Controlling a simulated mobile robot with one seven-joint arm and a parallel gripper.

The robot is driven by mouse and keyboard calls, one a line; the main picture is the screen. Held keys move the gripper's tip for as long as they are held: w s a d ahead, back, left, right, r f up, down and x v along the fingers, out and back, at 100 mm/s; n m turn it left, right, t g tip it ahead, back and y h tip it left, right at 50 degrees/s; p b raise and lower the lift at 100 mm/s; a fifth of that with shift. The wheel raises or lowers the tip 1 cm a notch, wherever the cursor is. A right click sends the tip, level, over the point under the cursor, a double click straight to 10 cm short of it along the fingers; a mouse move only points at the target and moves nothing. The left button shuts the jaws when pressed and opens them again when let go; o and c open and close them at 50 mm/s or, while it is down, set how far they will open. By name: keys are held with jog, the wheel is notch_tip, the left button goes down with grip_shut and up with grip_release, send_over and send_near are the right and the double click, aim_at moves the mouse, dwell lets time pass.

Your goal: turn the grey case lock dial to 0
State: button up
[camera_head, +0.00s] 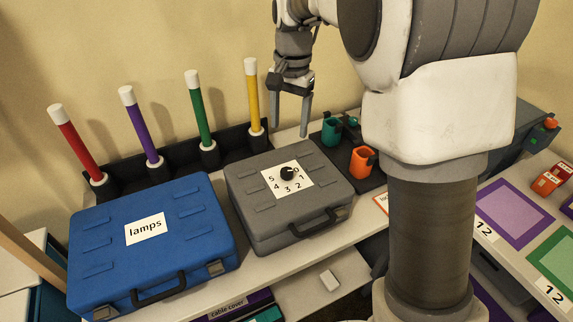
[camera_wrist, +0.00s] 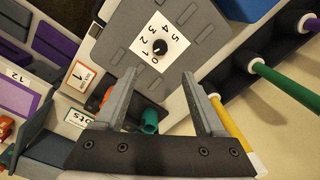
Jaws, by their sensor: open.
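The grey case (camera_head: 262,222) lies shut on the bench, handle toward the front. A white plate (camera_head: 272,188) on its lid bears digits 0 to 5 in an arc. The round black dial (camera_head: 287,173) sits on this plate; which digit it is set to is too small to tell. My gripper (camera_head: 290,126) is open and empty, pointing down near the case's back edge, apart from the dial. In the wrist view the dial (camera_wrist: 160,46) shows just beyond the gap between my open fingers (camera_wrist: 158,75), with the 0 on the near side.
A blue case (camera_head: 150,255) labelled "lamps" stands left of the grey case. Behind them a black rack (camera_head: 130,182) holds red, purple, green and yellow rods upright. Teal (camera_head: 331,130) and orange (camera_head: 362,160) cups stand to the right. Above the grey lid is free room.

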aim_at(287, 171)
jog(key=f, duration=0.7)
jog(key=f+b, duration=0.1)
jog(key=f, duration=0.6)
jog(key=shift+w+a+f+b, duration=0.1)
jog(key=shift+w+a+b, duration=0.1)
jog(key=shift+b, duration=0.1)
grip_shut()
